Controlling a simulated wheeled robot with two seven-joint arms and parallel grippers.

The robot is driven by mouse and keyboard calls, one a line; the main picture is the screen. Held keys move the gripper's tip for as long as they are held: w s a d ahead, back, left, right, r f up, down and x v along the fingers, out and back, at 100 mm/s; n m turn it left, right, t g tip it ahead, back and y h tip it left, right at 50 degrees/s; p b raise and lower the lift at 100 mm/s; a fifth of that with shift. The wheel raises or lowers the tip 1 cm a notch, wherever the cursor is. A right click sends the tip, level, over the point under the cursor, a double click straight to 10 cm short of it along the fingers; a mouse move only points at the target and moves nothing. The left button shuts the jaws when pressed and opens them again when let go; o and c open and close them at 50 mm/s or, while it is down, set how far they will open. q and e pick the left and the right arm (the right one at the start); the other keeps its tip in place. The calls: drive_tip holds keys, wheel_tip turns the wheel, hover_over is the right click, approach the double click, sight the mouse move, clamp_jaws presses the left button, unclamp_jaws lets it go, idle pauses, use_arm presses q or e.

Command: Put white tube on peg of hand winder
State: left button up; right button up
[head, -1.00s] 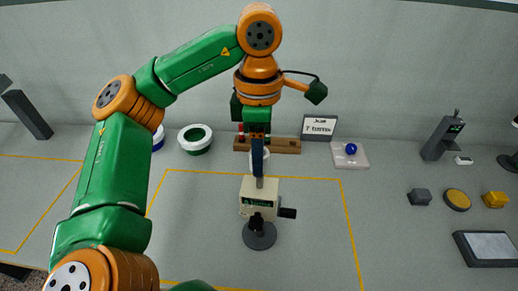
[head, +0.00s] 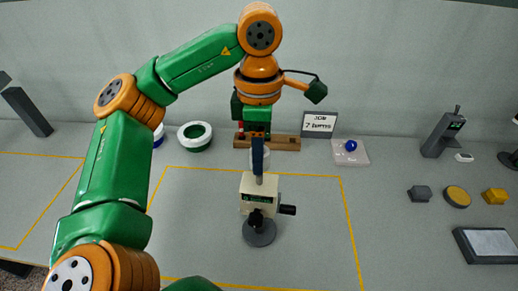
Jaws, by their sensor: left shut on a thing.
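The hand winder (head: 260,192) is a cream box on a round dark base, with a black crank handle at its right side. A short grey peg (head: 259,180) stands up from its top. My left gripper (head: 258,168) points straight down over the winder, with its dark blue finger in front. It is shut on the white tube (head: 252,160), which shows only as pale edges beside the finger. The tube is upright and in line with the peg. The finger hides whether the tube is around the peg or just above it. My right gripper is not in view.
Behind the winder is a wooden rack (head: 284,143) and a job sign (head: 319,124). A clear tray (head: 348,158) with a blue ball is at the back right. The mat beside the winder is clear inside the yellow lines.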

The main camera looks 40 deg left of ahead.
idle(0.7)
use_arm(q)
drive_tip(key=shift+p, duration=0.3)
drive_tip(key=shift+f, duration=0.15)
drive_tip(key=shift+f+b, duration=0.35)
drive_tip(key=shift+b, duration=0.1)
drive_tip(key=shift+f+b, duration=2)
drive_tip(key=shift+f, duration=0.3)
drive_tip(key=o, duration=1.4)
wheel_tip(320, 180, up, 7)
drive_tip(key=p, duration=0.3)
drive_tip(key=shift+r, duration=0.1)
